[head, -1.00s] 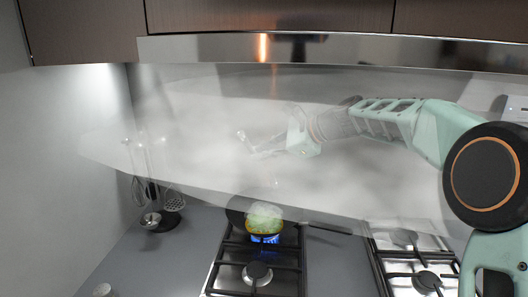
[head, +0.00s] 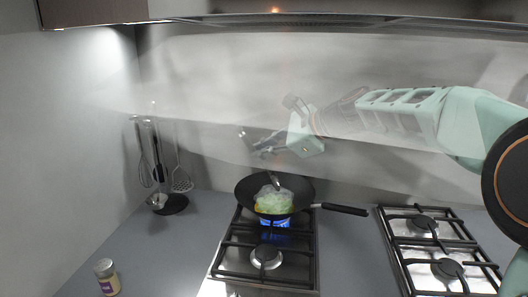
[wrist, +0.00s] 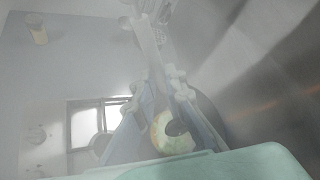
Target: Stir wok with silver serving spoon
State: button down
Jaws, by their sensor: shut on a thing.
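A black wok (head: 244,190) sits over a blue flame on the left hob, its handle pointing right. It holds pale green and yellowish food (head: 272,202), which also shows in the wrist view (wrist: 172,134). My gripper (head: 262,144) is above the wok, close to the back wall, and is shut on the silver serving spoon (head: 275,181). The spoon slants down into the wok, and its lower end appears to reach the food. Steam and my gripper blur the rest of the spoon. In the wrist view my fingers are hazy.
A utensil stand (head: 173,205) with hanging tools is at the left by the wall. A small jar (head: 107,277) stands at the front left. A second hob (head: 440,250) is at the right, empty. The range hood (head: 330,20) spans above.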

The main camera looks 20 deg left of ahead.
dwell(0.4)
jog(key=w+d+f+b, duration=0.1)
jog(key=w+f, duration=0.4)
jog(key=f, duration=0.3)
jog(key=shift+w+d, duration=0.15)
jog(key=shift+d, duration=0.1)
dwell(0.8)
jog(key=shift+r, duration=0.1)
dwell(0.7)
